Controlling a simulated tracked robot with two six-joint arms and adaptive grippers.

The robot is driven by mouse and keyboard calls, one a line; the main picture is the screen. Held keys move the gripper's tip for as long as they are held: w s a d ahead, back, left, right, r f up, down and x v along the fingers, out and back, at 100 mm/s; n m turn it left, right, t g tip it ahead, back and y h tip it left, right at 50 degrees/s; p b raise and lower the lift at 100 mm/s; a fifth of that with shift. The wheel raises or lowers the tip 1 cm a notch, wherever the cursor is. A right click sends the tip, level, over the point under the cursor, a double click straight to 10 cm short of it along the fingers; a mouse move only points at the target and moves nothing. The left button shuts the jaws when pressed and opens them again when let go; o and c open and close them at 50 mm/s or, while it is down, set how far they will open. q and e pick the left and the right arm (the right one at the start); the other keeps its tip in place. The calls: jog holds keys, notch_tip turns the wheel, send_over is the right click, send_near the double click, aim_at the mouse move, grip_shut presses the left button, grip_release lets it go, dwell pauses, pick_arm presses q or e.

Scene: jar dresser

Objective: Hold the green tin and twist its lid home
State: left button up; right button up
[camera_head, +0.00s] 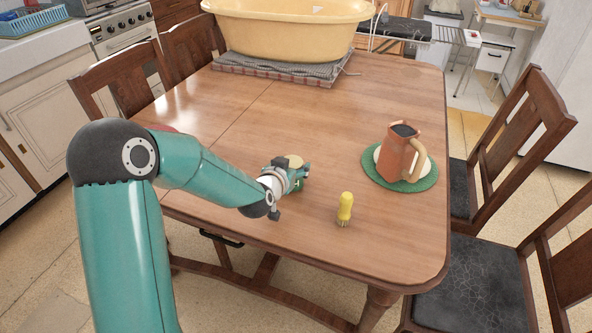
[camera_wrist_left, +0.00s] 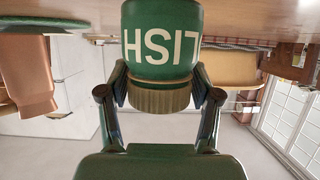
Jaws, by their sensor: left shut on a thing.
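The green tin (camera_head: 298,185) stands on the wooden table, mostly hidden by my left gripper. Its pale lid (camera_head: 294,161) shows on top. In the left wrist view, which is upside down, the tin (camera_wrist_left: 162,40) has cream lettering, and the ribbed, tan lid (camera_wrist_left: 160,101) sits against it. I cannot tell how tightly the lid is on. My left gripper (camera_head: 291,174) is shut on the tin, and its fingers show on either side of it in the left wrist view (camera_wrist_left: 160,80). My right gripper is in neither view.
A yellow brush (camera_head: 345,208) stands right of the tin. A terracotta jug (camera_head: 394,155) stands farther right on a green mat (camera_head: 371,176). A large yellow tub (camera_head: 285,30) sits on a folded cloth (camera_head: 233,75) at the back. The table's middle is clear.

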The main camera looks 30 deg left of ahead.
pick_arm(q)
notch_tip(320, 180, up, 10)
jog(key=shift+f+p, duration=0.25)
jog(key=shift+p, duration=0.8)
notch_tip(320, 180, up, 10)
jog(key=p, duration=0.4)
jog(key=shift+f, duration=0.1)
jog(key=o, duration=0.9)
jog(key=c, duration=0.8)
jog(key=shift+c, duration=1.2)
jog(key=shift+s, duration=0.1)
